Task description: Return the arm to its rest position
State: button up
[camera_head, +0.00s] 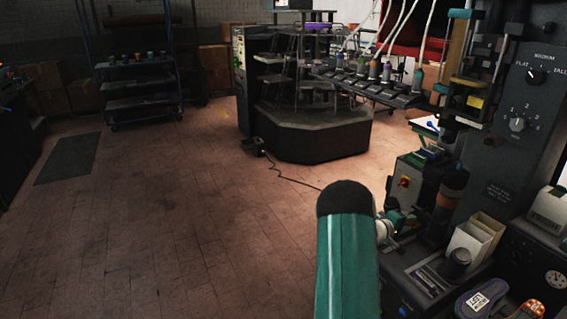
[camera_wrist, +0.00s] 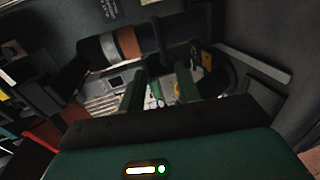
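My arm (camera_head: 348,255) is teal with a dark rounded joint and reaches up from the bottom of the head view, right of centre. Its far end is mostly hidden behind that joint, beside the heel press (camera_head: 505,150) at the right. In the wrist view, my gripper (camera_wrist: 160,88) shows two dark green fingers set apart with a gap between them. I see nothing held in the gap. A dark cylinder with an orange-brown band (camera_wrist: 128,43) lies across the view just beyond the fingers. It also stands on the press in the head view (camera_head: 447,198).
The press bench carries a white open box (camera_head: 474,240) and shoe-like items (camera_head: 482,299) near the arm. A dark octagonal station (camera_head: 312,135) stands behind, with a cable on the floor. The tiled floor (camera_head: 170,220) to the left is clear. A shelf cart (camera_head: 137,80) stands far back.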

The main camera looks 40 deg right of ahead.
jog(key=w+a+r+m+t+y, duration=0.1)
jog(key=a+r+y, duration=0.1)
jog(key=a+r, duration=0.6)
jog(key=w+a+r+m+y, duration=0.15)
jog(key=a+r, duration=0.25)
jog(key=a, duration=0.9)
jog(key=w+a+r+m+t+y, duration=0.1)
jog(key=w+a+r+y, duration=0.15)
jog(key=a+r, duration=0.55)
jog(key=s+a+n+t+y, duration=0.1)
jog(key=s+a+t+y, duration=0.1)
jog(key=a, duration=1)
jog(key=s+a+r+n+t+y, duration=0.1)
jog(key=s+a+y, duration=0.3)
jog(key=a, duration=0.8)
jog(key=s+a+n+t+y, duration=0.3)
jog(key=s+a, duration=0.2)
jog(key=a, duration=0.8)
jog(key=shift+s+r, duration=0.25)
jog(key=shift+r, duration=0.15)
jog(key=shift+d, duration=0.2)
